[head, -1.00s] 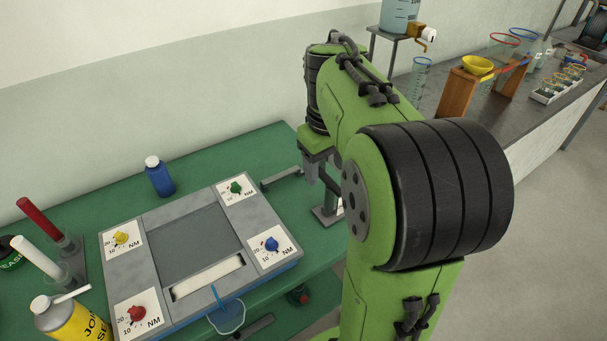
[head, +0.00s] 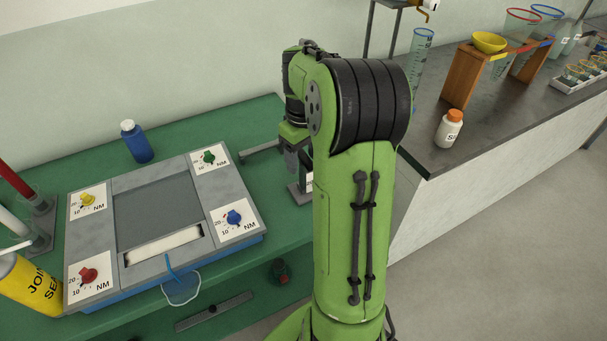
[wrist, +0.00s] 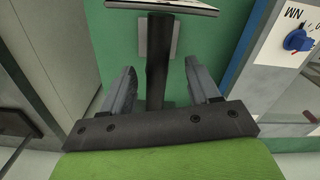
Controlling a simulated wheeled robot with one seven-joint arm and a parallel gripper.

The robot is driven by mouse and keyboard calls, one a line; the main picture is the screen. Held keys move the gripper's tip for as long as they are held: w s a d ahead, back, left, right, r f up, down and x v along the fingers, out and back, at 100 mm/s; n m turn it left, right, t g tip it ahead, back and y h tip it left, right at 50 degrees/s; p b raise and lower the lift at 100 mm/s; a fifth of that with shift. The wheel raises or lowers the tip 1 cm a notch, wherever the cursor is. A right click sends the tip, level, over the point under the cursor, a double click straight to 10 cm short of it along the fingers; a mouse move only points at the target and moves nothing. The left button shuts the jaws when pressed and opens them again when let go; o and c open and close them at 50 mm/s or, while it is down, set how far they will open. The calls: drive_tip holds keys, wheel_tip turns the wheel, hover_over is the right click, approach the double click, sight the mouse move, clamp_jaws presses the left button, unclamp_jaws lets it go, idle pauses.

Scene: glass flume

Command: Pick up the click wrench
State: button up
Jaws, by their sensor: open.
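A dark upright bar (wrist: 158,65), which looks like the click wrench, stands between the two fingers of my gripper (wrist: 160,72) in the wrist view. A gap shows on both sides of it, so the jaws are open around it and not closed on it. A small grey plate (wrist: 174,38) lies behind the bar on the green surface. In the head view my gripper (head: 300,168) is at the right end of the green bench, mostly behind my arm, and the wrench cannot be made out there.
A grey panel (head: 118,205) with coloured NM dials sits on the green bench (head: 85,175), left of my gripper. A blue bottle (head: 137,143) stands behind it. A grey bracket (head: 262,151) lies close to my gripper. A dark counter (head: 480,130) with glassware stands right.

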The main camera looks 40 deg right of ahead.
sight(304, 170)
drive_tip(key=f, duration=0.1)
drive_tip(key=f+b, duration=0.1)
drive_tip(key=f, duration=0.1)
drive_tip(key=f+b, duration=0.1)
drive_tip(key=f, duration=0.1)
drive_tip(key=shift+w+d+f, duration=0.1)
drive_tip(key=shift+d+f, duration=0.1)
drive_tip(key=shift+d, duration=0.05)
drive_tip(key=shift+r, duration=0.1)
drive_tip(key=shift+c, duration=0.7)
clamp_jaws()
